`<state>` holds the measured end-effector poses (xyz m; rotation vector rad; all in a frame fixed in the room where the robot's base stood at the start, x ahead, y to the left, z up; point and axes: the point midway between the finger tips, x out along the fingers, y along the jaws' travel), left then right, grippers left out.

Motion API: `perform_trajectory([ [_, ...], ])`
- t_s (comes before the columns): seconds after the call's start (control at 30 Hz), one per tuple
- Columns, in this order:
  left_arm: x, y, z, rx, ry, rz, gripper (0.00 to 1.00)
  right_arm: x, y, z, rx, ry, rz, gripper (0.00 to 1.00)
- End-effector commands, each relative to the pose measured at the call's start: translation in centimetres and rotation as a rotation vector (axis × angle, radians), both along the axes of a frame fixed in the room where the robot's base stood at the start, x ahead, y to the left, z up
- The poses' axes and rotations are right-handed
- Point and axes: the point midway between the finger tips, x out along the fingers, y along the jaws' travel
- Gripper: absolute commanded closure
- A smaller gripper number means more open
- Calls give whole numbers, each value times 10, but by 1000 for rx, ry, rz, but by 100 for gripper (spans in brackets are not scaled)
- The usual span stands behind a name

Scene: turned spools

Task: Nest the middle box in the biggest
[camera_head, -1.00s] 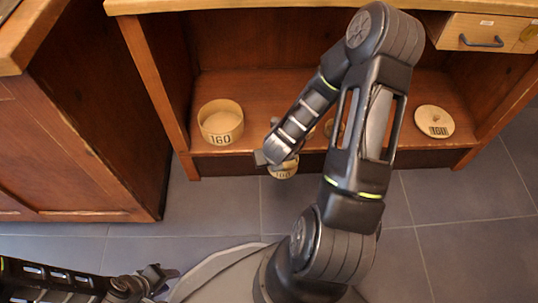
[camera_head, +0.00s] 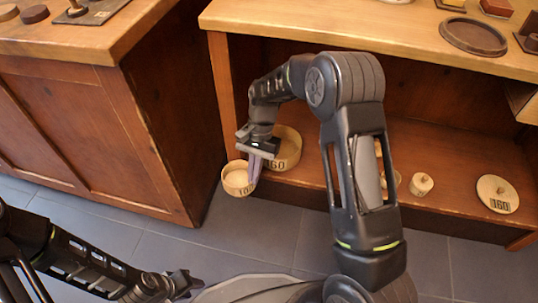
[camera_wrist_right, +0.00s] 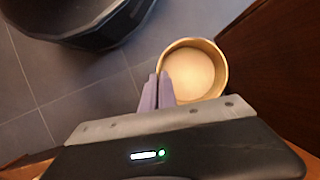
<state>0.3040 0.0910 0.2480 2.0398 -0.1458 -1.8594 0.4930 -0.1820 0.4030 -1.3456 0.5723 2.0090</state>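The middle box (camera_head: 238,181), a round pale tub with "100" on its side, hangs in front of the shelf's left end. My right gripper (camera_head: 254,166) is shut on its wall. In the right wrist view the box (camera_wrist_right: 195,72) is open and empty-looking, its rim by the gripper's fingers (camera_wrist_right: 158,92). The biggest box (camera_head: 287,150), marked "160", stands open-topped on the low shelf, just behind and right of the held box; the gripper hides part of it. My left gripper (camera_head: 182,285) is low at the front, far from both boxes; its opening is unclear.
The round lid marked "160" (camera_head: 497,194) lies on the shelf (camera_head: 450,170) at right. A small knobbed piece (camera_head: 421,184) stands left of it; another pale thing is mostly behind my right arm. The counter (camera_head: 400,30) overhangs the shelf. A wooden cabinet (camera_head: 110,130) stands at left.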

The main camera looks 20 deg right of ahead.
Motion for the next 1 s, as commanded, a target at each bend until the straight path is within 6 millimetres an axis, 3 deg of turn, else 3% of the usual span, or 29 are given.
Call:
perform_trajectory([
  [0.1, 0, 0, 0, 0, 0, 0, 64, -2, 6, 23, -4, -1, 390, 100],
  [0.3, 0, 0, 0, 0, 0, 0, 64, -7, 0, 76, -5, 1, 1035, 100],
  [0.5, 0, 0, 0, 0, 0, 0, 64, -10, -11, 139, -4, 1, 1545, 100],
  [0.6, 0, 0, 0, 0, 0, 0, 64, -10, -15, 160, -3, 2, 1683, 100],
  [0.7, 0, 0, 0, 0, 0, 0, 64, -11, -17, 170, 0, 5, 1742, 100],
  [1.0, 0, 0, 0, 0, 0, 0, 64, -11, -17, 171, 3, 5, 1752, 100],
])
